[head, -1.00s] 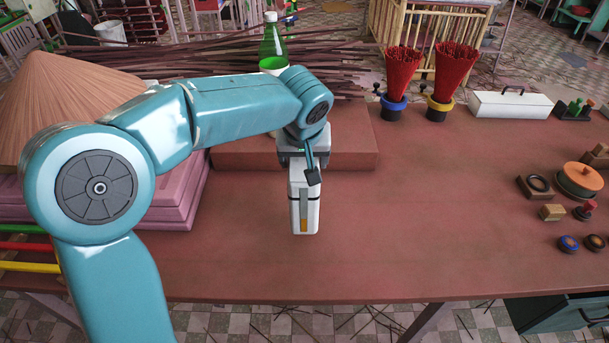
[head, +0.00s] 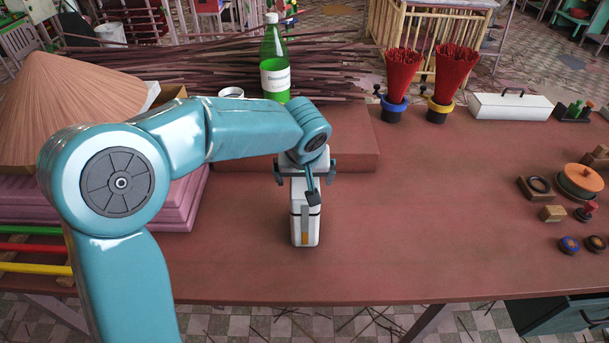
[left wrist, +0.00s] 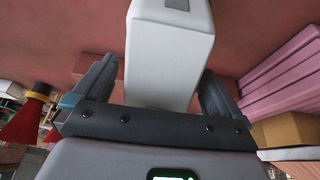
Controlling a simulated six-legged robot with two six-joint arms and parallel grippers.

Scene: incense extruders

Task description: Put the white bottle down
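The white bottle (head: 306,228) is a boxy white container with a dark band near its top and a grey and orange strip on its front. It stands upright on the red-brown table (head: 420,230), in front of a low raised block. My left gripper (head: 305,181) is above and around its upper part. The fingers are spread wider than the bottle, one on each side. The left wrist view shows the white bottle (left wrist: 168,50) between the two fingers, with gaps beside it. My right gripper does not show.
A green bottle (head: 275,65) and a white cup stand behind my arm. Two red incense bundles (head: 402,75) stand in holders at the back. A white box (head: 510,105) is at back right, small wooden items at far right. Pink slabs (head: 185,200) lie left. The table's centre right is clear.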

